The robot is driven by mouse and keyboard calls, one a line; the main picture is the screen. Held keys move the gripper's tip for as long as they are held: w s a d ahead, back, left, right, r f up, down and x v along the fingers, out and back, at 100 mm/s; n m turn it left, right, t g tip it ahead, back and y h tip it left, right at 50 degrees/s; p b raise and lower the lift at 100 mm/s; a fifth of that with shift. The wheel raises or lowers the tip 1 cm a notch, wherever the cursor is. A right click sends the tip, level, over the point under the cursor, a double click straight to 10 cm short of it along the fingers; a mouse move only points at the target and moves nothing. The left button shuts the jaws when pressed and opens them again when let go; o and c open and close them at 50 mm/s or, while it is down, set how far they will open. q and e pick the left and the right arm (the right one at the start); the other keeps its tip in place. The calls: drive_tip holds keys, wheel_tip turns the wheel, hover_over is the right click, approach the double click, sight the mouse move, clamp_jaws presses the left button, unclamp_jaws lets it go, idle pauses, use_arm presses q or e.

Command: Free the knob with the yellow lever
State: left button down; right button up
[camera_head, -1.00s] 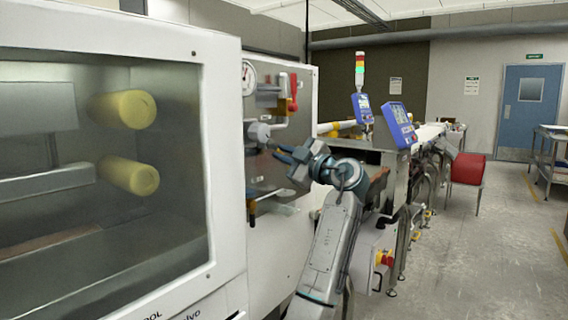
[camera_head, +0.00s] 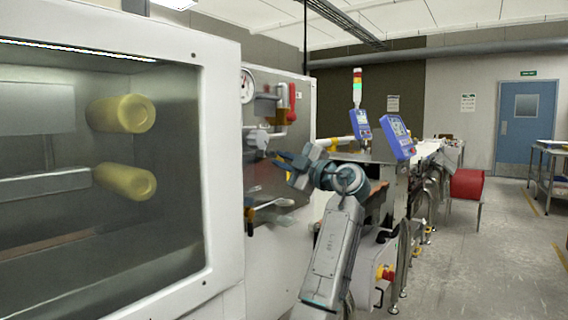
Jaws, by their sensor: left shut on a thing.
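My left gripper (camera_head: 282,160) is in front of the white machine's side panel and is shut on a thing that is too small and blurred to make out. A grey round knob (camera_head: 258,138) sticks out of the panel just above and left of the fingertips. I cannot tell if they touch it. A yellow-orange and black lever-like part (camera_head: 252,211) shows lower on the panel, apart from the fingers. Another yellow-orange part (camera_head: 283,106) sits higher, beside a red handle (camera_head: 292,95). I cannot tell which is the yellow lever. My right gripper is not in view.
A glazed white cabinet (camera_head: 222,180) with yellow rollers inside fills the left. A dial gauge (camera_head: 247,86) is above the knob. Blue display boxes (camera_head: 398,138) and the belt line stand to the right of my arm.

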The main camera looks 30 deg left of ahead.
use_arm(q)
drive_tip(key=c, duration=1.5)
unclamp_jaws()
drive_tip(key=shift+o, duration=0.2)
drive_tip(key=shift+d, duration=0.1)
drive_tip(key=v, duration=1)
drive_tip(key=shift+d, duration=0.35)
drive_tip(key=shift+f, duration=0.2)
